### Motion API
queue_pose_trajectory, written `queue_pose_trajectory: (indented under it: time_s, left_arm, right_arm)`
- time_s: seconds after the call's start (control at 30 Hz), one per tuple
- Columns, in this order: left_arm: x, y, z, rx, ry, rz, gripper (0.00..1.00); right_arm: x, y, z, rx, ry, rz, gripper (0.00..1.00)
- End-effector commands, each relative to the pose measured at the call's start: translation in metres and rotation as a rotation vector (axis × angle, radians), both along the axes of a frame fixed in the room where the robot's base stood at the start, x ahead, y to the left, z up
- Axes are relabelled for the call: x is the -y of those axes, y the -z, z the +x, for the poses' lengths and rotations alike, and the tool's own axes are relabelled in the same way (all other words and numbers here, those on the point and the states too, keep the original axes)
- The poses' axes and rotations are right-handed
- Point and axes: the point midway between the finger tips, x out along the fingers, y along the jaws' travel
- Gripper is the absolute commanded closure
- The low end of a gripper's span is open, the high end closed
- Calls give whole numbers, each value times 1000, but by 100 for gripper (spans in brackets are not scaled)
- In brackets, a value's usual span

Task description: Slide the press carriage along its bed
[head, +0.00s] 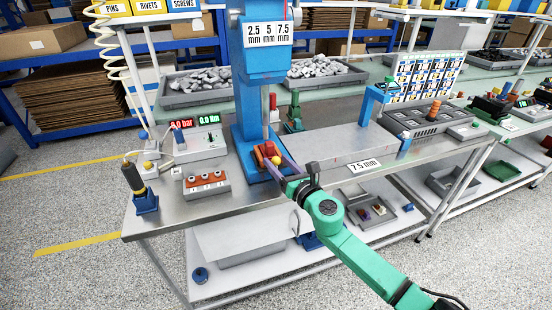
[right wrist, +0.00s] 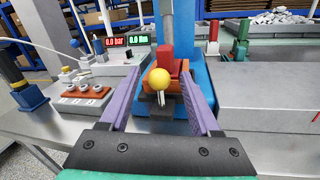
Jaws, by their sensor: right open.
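The press (head: 247,110) is a tall blue column with a head marked 2.5, 5 and 7.5 mm, standing on the steel bench. At its foot is an orange carriage block (right wrist: 152,79) with a red block (right wrist: 171,64) and a yellow ball knob (right wrist: 161,77), on a blue base (right wrist: 205,85). The knob also shows in the head view (head: 276,160). My right gripper (head: 279,166) is open, its purple fingers spread left and right of the knob; the wrist view (right wrist: 161,78) shows gaps on both sides. My left gripper is not in view.
Left of the press stand a grey box with several knobs (head: 206,187), a blue stand with a black handle (head: 139,192) and red and green displays (head: 197,121). Right of it is a long grey block (head: 325,147) with a 7.5 mm label (head: 364,167).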

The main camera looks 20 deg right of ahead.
Motion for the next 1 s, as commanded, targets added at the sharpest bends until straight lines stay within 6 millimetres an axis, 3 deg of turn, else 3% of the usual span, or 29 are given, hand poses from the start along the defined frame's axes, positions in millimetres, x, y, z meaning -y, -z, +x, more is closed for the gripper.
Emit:
queue_pose_trajectory:
  time_s: [0.1,0.37,0.53,1.0]
  left_arm:
    - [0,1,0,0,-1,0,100]
    - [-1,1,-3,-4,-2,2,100]
    - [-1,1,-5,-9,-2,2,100]
    - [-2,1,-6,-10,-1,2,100]
  right_arm:
    - [-4,1,12,-1,-2,1,36]
    - [-5,1,14,-2,-2,1,36]
    - [-5,1,13,-1,-2,1,100]
    - [-5,1,13,-2,-2,2,100]
